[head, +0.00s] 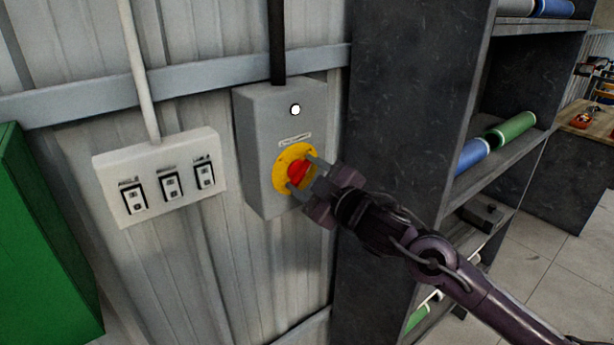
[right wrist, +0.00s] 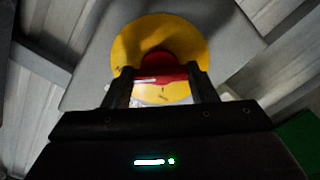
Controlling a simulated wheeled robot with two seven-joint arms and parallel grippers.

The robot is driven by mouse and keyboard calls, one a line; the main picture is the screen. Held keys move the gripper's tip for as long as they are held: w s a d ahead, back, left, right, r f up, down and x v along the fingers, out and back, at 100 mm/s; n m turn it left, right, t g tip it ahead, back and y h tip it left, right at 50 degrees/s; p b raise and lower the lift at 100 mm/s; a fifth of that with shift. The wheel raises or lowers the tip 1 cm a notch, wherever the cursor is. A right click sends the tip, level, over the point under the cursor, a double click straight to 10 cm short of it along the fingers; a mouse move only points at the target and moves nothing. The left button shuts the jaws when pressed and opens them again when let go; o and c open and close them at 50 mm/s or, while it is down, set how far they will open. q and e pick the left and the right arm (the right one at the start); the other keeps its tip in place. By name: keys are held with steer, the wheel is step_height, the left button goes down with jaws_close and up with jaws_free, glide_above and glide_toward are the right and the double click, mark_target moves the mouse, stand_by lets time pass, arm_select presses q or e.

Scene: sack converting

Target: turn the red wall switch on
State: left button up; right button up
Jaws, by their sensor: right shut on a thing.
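The red wall switch (head: 297,170) is a red knob on a round yellow plate (head: 281,179). It sits on the front of a grey box (head: 254,130) on the wall. A white round light (head: 295,109) shows near the top of the box, above a small label. My right gripper (head: 303,175) reaches in from the right with its fingers on either side of the red knob, shut on it. In the right wrist view the red knob (right wrist: 162,65) lies between the two fingertips, in front of the yellow plate (right wrist: 190,38). My left gripper is not in view.
A white panel (head: 160,207) with three black rocker switches is left of the grey box. A dark shelf unit (head: 385,130) with blue and green rolls stands close on the right. A green cabinet (head: 40,250) stands at far left.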

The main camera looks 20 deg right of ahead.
steer(key=o, duration=1)
steer(key=shift+s+d+f, duration=0.15)
steer(key=shift+s, duration=0.2)
steer(key=shift+b+v, duration=1.35)
steer(key=shift+v, duration=2.15)
